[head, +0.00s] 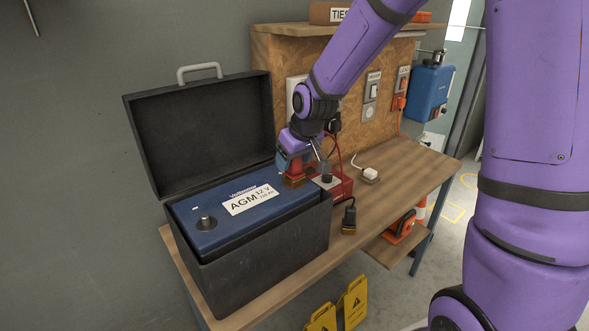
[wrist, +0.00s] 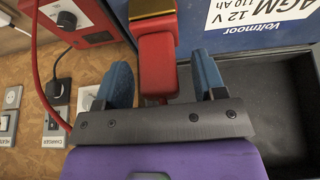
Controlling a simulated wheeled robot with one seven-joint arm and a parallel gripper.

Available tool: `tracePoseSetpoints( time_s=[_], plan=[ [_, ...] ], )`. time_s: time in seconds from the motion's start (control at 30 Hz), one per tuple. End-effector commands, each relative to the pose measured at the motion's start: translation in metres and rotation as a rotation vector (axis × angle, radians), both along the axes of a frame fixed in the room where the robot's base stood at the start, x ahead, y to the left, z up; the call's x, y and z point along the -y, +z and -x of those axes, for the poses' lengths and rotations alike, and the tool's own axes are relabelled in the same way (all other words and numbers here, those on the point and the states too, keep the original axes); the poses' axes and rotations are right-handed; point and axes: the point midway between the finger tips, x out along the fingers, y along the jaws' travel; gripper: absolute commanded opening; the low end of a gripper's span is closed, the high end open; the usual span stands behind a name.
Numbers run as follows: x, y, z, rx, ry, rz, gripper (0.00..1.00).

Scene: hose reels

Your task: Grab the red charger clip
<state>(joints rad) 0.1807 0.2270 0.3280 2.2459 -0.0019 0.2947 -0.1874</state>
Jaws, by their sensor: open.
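The red charger clip (wrist: 156,62) with a brass jaw lies between my gripper's two blue fingers in the wrist view. My gripper (wrist: 164,78) is open around it, with a clear gap to the right finger and a narrower one to the left. I cannot tell whether the jaw grips a terminal. The red charger (head: 343,190) stands behind, with a red cable.
A black clip (head: 349,217) with a brass jaw lies on the wooden bench (head: 405,172) right of the battery case. The case's open lid (head: 205,130) stands upright behind the battery. Sockets and switches (head: 371,90) line the back panel. The bench's right part is mostly clear.

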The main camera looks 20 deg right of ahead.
Motion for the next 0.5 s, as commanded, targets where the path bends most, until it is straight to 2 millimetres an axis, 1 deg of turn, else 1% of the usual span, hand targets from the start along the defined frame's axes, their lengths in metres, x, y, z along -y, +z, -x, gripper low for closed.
tracePoseSetpoints(
  time_s=[0.03,0.13,0.37,0.4,0.47,0.5],
  plan=[
    [-0.0012,-0.0051,-0.0016,-0.001,0.000,-0.001,0.64],
    [-0.0016,-0.0104,-0.0039,0.000,0.000,-0.001,0.64],
    [-0.0015,-0.0114,-0.0044,0.001,0.000,0.000,0.64],
    [-0.0015,-0.0114,-0.0044,0.001,0.000,0.000,0.62],
    [-0.0015,-0.0114,-0.0044,0.001,0.000,0.000,0.48],
    [-0.0014,-0.0113,-0.0044,0.001,0.000,0.000,0.39]
  ],
)
